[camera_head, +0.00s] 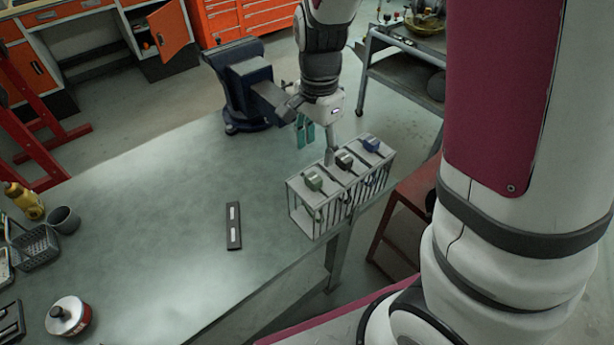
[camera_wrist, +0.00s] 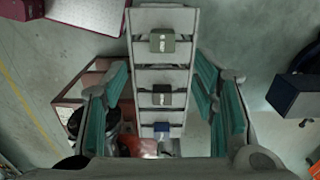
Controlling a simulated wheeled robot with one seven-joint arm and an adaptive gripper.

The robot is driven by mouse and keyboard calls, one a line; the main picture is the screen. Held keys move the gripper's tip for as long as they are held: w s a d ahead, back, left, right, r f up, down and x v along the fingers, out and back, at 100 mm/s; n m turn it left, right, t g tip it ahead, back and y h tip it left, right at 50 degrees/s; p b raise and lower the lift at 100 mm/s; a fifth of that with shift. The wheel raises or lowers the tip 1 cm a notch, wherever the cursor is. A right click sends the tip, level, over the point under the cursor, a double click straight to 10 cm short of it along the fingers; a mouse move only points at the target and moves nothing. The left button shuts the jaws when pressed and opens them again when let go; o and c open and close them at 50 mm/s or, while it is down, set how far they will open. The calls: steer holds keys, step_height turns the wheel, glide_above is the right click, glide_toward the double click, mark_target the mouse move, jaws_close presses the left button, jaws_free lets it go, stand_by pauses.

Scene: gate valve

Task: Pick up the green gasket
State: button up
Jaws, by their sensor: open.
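The green gasket (camera_head: 313,183) is a small block-like piece on top of a pale slatted rack (camera_head: 318,222), at its near left end. In the wrist view the green gasket (camera_wrist: 162,42) lies near the top of the picture, beyond the fingertips. A black piece (camera_head: 344,161) sits in the middle of the rack and a blue piece (camera_head: 370,144) at its far end. My gripper (camera_head: 315,138) is above and behind the rack, pointing down. Its teal-padded fingers (camera_wrist: 162,80) are open and empty, spread either side of the rack in the wrist view.
The rack stands near the right edge of the green-grey workbench (camera_head: 150,200). A dark blue vise (camera_head: 245,85) stands close behind my gripper. A dark flat bar (camera_head: 234,226) lies left of the rack. A cup (camera_head: 64,219) and tin (camera_head: 68,316) are far left.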

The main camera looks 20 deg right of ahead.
mark_target(314, 177)
steer(key=f, duration=1)
steer(key=shift+w+a, duration=0.1)
steer(key=shift+a, duration=0.1)
jaws_close()
